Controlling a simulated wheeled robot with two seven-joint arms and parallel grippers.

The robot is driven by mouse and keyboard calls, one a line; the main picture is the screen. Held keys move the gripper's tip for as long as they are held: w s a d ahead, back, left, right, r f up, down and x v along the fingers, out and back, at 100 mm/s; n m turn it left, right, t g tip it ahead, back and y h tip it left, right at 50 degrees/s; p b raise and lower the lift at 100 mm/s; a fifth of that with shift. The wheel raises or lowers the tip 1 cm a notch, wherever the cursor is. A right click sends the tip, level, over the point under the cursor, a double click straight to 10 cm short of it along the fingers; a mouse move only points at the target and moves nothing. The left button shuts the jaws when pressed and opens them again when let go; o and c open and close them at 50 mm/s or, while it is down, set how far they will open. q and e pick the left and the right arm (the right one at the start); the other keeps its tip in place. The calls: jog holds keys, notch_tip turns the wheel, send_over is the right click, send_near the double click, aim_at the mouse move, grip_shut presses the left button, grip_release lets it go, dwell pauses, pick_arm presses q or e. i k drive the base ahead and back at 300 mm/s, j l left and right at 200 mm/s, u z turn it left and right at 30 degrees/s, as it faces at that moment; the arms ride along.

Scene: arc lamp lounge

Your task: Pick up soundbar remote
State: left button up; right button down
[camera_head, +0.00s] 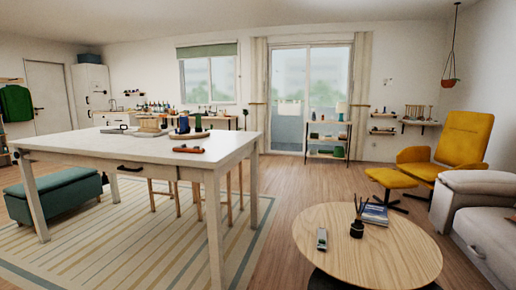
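A small grey, elongated handset (322,239) lies on the left part of the round wooden coffee table (385,262) at the lower right. It looks like a remote, but its markings are too small to read, so I cannot tell for sure that it is the soundbar remote. Neither of my grippers is in view.
A dark reed diffuser (357,228) and stacked books (375,214) stand beside the handset. A grey sofa (485,220) is close on the table's right. A tall white table (130,145) stands on the left. Wooden floor (277,218) is clear between the tables.

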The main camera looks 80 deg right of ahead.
aim_at(189, 150)
jog(key=z, duration=2.15)
